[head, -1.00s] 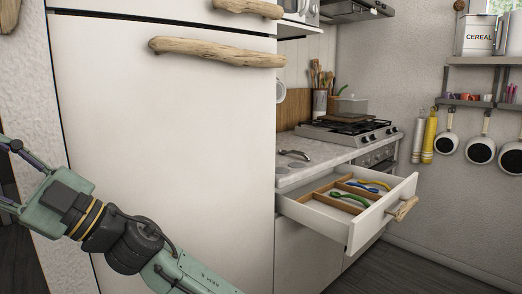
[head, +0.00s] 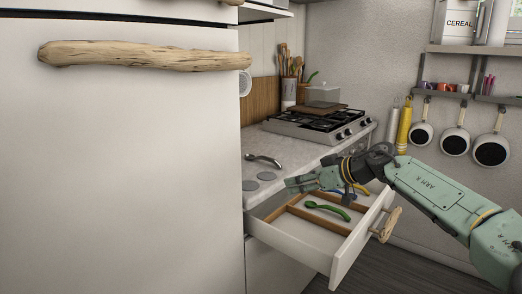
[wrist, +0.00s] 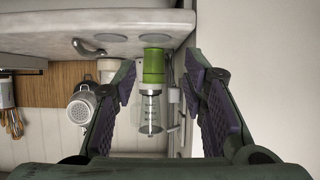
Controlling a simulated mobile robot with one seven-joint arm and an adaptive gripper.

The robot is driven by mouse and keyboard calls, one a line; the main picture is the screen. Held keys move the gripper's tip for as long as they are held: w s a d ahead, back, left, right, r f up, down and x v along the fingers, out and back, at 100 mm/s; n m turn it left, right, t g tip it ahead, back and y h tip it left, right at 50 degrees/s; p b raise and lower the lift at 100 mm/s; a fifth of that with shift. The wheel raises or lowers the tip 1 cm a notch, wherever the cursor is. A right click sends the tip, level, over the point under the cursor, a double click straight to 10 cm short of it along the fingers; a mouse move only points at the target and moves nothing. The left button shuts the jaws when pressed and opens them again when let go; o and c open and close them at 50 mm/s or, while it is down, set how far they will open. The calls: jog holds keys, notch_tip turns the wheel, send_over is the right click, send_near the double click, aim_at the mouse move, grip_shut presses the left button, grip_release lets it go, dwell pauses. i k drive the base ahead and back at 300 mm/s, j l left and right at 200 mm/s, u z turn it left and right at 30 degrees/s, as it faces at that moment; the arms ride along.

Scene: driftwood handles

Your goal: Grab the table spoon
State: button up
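A grey curved metal utensil (head: 263,160) lies on the countertop; a similar grey curved piece (wrist: 88,48) shows at the upper left in the wrist view. The open drawer (head: 290,242) holds a green utensil (head: 328,209) in a wooden-divided compartment. Blue (head: 334,190) and yellow (head: 361,190) utensils lie farther back, partly hidden by my arm. I cannot tell which is the table spoon. My gripper (head: 298,183) is above the drawer's back left part, beside the counter edge. In the wrist view my gripper (wrist: 165,92) has its fingers wide apart, holding nothing.
A fridge door with a driftwood handle (head: 145,57) fills the left. A gas stove (head: 318,125) stands on the counter (head: 290,158). The drawer's driftwood handle (head: 390,225) sticks out at the right. A green-topped clear bottle (wrist: 152,98) shows between my fingers in the wrist view.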

aim_at(249, 157)
jog(key=i+j, duration=0.1)
jog(key=i, duration=0.35)
jog(key=i+j, duration=0.15)
jog(key=i, duration=0.25)
